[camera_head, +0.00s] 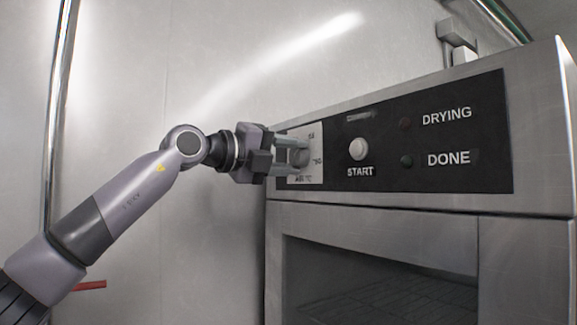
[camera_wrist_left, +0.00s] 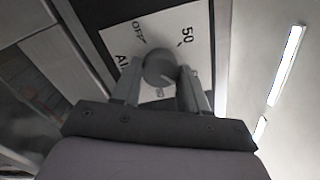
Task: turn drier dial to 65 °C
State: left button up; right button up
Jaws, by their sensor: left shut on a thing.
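The drier dial (camera_head: 300,157) is a round grey knob on a white marked plate (camera_head: 312,133) at the left end of the drier's black panel. In the left wrist view the dial (camera_wrist_left: 160,68) sits between the fingers, with "OFF" and "50" readable on the plate (camera_wrist_left: 187,58) around it. Other markings are partly hidden by the fingers, and I cannot tell which mark the dial points at. My left gripper (camera_head: 291,156) reaches in from the left and is shut on the dial; it also shows in the left wrist view (camera_wrist_left: 158,86). My right gripper is not in view.
The steel drier (camera_head: 380,221) fills the right side. Right of the dial are a white START button (camera_head: 359,149) and unlit DRYING (camera_head: 405,123) and DONE (camera_head: 406,161) lamps. A windowed door (camera_head: 380,285) lies below the panel. A plain metal wall stands behind.

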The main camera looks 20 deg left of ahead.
pick_arm(q)
jog(key=shift+n+b, duration=0.45)
jog(key=shift+n, duration=0.85)
jog(key=shift+r, duration=0.1)
jog(key=o, duration=1.1)
jog(key=shift+c, duration=0.2)
